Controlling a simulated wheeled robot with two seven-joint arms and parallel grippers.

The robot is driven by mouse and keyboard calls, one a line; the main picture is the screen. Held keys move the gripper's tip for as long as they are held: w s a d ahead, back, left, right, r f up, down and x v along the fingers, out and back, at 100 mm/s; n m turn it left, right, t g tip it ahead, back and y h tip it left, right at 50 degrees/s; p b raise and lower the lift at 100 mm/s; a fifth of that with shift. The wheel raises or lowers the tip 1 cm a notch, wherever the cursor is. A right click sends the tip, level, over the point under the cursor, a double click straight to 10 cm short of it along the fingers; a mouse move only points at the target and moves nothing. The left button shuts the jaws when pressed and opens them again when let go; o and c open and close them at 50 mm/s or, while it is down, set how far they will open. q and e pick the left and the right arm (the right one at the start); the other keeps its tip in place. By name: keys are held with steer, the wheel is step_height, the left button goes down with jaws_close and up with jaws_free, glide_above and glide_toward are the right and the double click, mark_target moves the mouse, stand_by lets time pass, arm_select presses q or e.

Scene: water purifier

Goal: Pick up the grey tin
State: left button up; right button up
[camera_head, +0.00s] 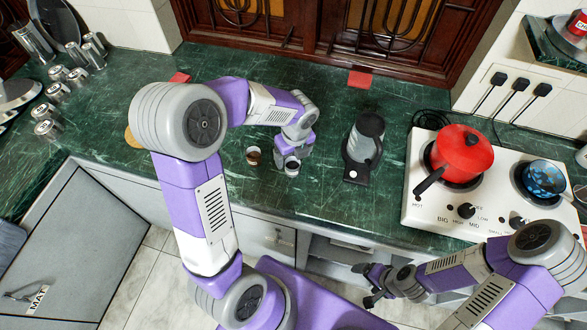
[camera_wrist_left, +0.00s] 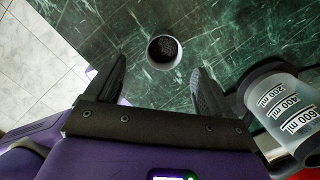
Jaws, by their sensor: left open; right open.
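A small round grey tin (camera_head: 291,167) with a dark inside stands upright on the green marble counter. It also shows in the left wrist view (camera_wrist_left: 163,52), beyond and roughly between the fingertips. My right gripper (camera_head: 368,286) is open and empty in front of the counter, low at the right.
A measuring jug on a dark stand (camera_head: 364,142) is to the right. A white stove (camera_head: 418,185) with a red pot (camera_head: 465,158) is farther right. Several metal canisters (camera_head: 58,91) are at far left.

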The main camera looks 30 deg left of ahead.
mark_target(293, 163)
arm_select(q)
steer(key=f, duration=0.2)
steer(key=f+b, duration=0.1)
steer(key=f, duration=0.1)
steer(key=w+f+b, duration=0.1)
steer(key=f, duration=0.2)
steer(key=shift+a, duration=0.4)
steer(key=shift+r, duration=0.15)
steer(key=shift+c, duration=0.7)
steer(key=c, duration=1)
